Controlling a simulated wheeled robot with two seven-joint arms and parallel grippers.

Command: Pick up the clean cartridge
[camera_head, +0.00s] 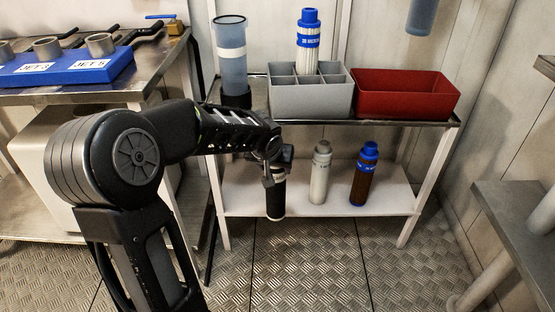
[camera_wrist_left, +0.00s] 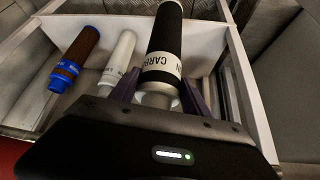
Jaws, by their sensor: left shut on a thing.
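My left gripper (camera_head: 273,168) is shut on a black cartridge (camera_head: 275,200) with a pale label band, in front of the lower shelf. In the left wrist view the black cartridge (camera_wrist_left: 164,42) sits between the fingers (camera_wrist_left: 158,95); its label is partly readable. A white cartridge with a blue cap (camera_head: 308,45) stands in the grey divided bin (camera_head: 310,102). A whitish cartridge (camera_head: 320,175) and a brown cartridge with a blue cap (camera_head: 364,177) stand on the lower shelf. I cannot tell which is called clean. My right gripper is not in view.
A red bin (camera_head: 405,97) stands beside the grey bin on the upper shelf. A clear bluish housing (camera_head: 232,60) stands at its left end. A blue rack (camera_head: 70,70) is on the left bench. Pipes and a grey ledge are at right.

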